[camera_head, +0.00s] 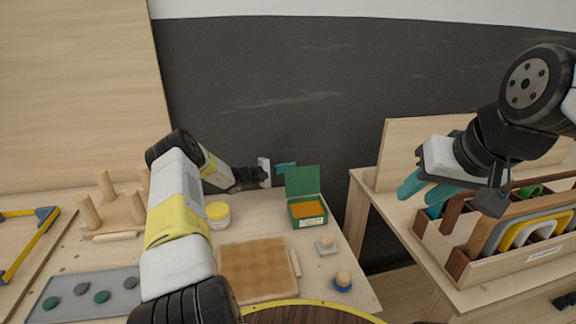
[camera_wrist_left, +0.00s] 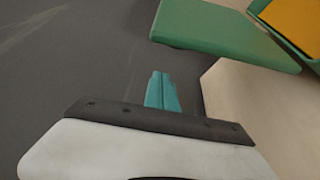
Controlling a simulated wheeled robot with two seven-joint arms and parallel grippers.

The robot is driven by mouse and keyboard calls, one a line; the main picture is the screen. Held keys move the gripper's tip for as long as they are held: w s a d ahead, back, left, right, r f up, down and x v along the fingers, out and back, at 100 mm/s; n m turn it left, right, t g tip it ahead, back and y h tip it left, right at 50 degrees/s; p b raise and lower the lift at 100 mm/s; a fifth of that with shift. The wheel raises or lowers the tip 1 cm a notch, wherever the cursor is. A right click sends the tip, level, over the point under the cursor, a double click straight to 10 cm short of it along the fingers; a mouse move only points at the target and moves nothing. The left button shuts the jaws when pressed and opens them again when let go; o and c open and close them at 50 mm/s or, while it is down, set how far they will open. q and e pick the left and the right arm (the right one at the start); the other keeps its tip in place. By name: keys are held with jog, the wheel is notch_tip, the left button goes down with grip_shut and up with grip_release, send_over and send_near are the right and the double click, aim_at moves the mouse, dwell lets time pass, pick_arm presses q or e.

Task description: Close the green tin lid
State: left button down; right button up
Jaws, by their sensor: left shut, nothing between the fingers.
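The green tin (camera_head: 308,222) stands on the left table near its far right corner, with an orange filling. Its green lid (camera_head: 302,180) is open, standing up at the tin's back edge. The lid (camera_wrist_left: 220,32) and part of the tin with its orange filling (camera_wrist_left: 300,20) also show at the upper right of the left wrist view. My left gripper (camera_head: 287,167) is shut and empty, behind and left of the lid; its teal fingertips (camera_wrist_left: 161,78) appear apart from the lid. My right gripper (camera_head: 426,190) is open above the right table.
A yellow-lidded jar (camera_head: 218,214), a brown square board (camera_head: 255,268) and a small knobbed piece (camera_head: 325,246) lie near the tin. A blue-based knob (camera_head: 343,281) is at the front. A dark wall stands behind. A wooden rack (camera_head: 530,262) fills the right table.

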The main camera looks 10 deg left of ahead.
aim_at(291, 169)
pick_arm(q)
jog(key=shift+s+d+r, duration=0.15)
jog(key=shift+s+d, duration=0.1)
jog(key=shift+s, duration=0.35)
jog(key=shift+s+d+r, duration=0.2)
jog(key=shift+s, duration=0.45)
jog(key=shift+s+d+r, duration=0.15)
jog(key=shift+s+d, duration=0.1)
jog(key=shift+s, duration=0.35)
